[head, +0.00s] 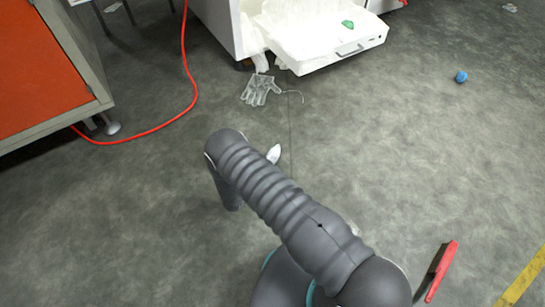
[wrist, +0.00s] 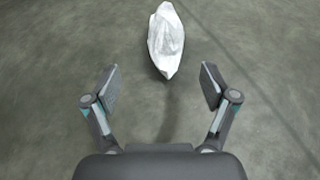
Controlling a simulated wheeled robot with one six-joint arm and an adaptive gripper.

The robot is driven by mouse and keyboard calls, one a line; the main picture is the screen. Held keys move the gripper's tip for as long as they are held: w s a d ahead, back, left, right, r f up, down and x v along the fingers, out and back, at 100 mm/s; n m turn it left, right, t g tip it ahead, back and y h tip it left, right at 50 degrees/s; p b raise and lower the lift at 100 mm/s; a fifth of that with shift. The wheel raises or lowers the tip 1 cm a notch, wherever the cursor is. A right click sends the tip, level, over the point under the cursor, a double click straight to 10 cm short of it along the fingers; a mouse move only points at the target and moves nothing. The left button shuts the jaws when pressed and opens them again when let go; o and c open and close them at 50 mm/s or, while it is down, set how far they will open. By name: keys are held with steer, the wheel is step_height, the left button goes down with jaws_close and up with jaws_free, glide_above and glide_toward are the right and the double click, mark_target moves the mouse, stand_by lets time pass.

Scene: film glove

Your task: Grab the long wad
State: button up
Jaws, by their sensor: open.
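A white, elongated wad (wrist: 166,42) lies on the grey floor, pointed at its lower end in the wrist view. In the head view the wad (head: 273,154) shows as a small white piece beside my arm, which may hide part of it. My gripper (wrist: 158,86) is open and empty. Its two fingers are spread either side of a bare patch of floor, and the wad lies beyond the fingertips, roughly centred between them. In the head view my arm hides the gripper.
A clear film glove (head: 261,90) lies on the floor by a white open drawer (head: 325,45) holding a green piece (head: 347,24). A red hose (head: 190,70) runs at left near an orange cabinet (head: 40,55). A blue ball (head: 461,76) and a red-handled brush (head: 442,268) lie at right.

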mark_target(272, 156)
steer(key=x, duration=0.5)
steer(key=shift+w+d+f, duration=0.2)
steer(key=shift+w, duration=0.1)
steer(key=shift+d+x, duration=0.2)
steer(key=shift+x, duration=1.15)
steer(key=shift+d+x, duration=0.15)
steer(key=shift+x, duration=1.2)
steer(key=shift+s, duration=0.15)
steer(key=c, duration=1.3)
steer(key=shift+o, duration=0.2)
steer(key=shift+r, duration=0.1)
